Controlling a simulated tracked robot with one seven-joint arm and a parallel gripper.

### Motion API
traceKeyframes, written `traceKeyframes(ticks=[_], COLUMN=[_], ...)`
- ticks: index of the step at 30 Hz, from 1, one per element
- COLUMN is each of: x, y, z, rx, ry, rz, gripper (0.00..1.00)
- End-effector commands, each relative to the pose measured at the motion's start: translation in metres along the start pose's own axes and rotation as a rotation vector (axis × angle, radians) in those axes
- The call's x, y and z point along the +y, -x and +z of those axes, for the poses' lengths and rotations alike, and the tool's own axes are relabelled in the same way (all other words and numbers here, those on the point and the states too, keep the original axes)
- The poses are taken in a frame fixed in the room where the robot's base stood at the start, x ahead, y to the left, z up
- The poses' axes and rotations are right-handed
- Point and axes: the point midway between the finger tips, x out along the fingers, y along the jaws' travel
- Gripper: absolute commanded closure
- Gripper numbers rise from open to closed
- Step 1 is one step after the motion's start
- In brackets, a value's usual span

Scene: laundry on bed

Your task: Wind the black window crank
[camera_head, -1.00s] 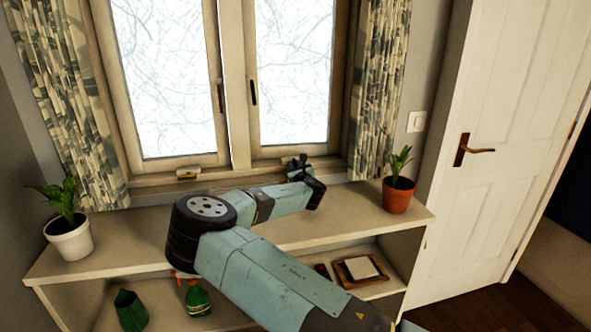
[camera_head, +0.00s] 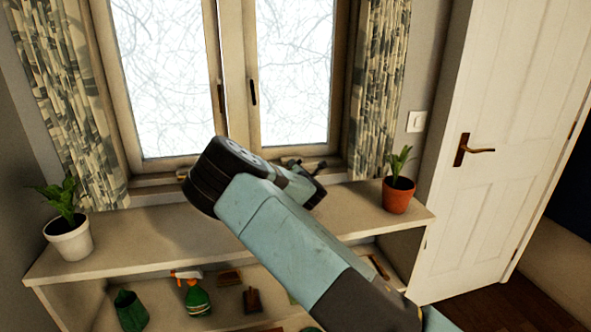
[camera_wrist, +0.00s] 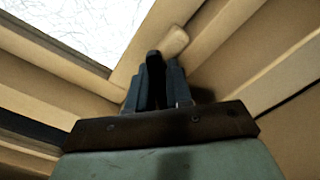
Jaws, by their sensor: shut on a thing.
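My gripper (camera_head: 296,166) is at the sill below the right window pane, and my arm hides part of it in the head view. In the wrist view my gripper (camera_wrist: 158,85) is shut on the black window crank (camera_wrist: 154,62), whose dark end stands up between the fingers. A beige block (camera_wrist: 175,42) sits on the frame just beyond the fingertips. The crank's lower part is hidden by the fingers, and I cannot make out its exact angle.
The window panes (camera_head: 290,70) are shut. A white-potted plant (camera_head: 68,235) and a terracotta-potted plant (camera_head: 398,195) stand on the shelf unit's top (camera_head: 130,240). A green spray bottle (camera_head: 196,298) stands below. The patterned curtains (camera_head: 375,90) hang beside the window.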

Motion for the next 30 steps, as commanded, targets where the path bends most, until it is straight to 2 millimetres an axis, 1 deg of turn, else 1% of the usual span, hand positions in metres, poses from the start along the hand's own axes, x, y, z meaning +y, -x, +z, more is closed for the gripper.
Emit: traceKeyframes(ticks=[9,18,24,30], x=[0.0011,0.0016,0.002,0.0018], y=[-0.0001,0.0002,0.0003,0.0005], z=[-0.0008,-0.0016,-0.0017,-0.002], rx=[0.002,0.003,0.003,0.003], ry=[-0.302,-0.543,-0.65,-0.709], rz=[0.0,0.0,0.001,0.0], gripper=[1.0,1.0,1.0,1.0])
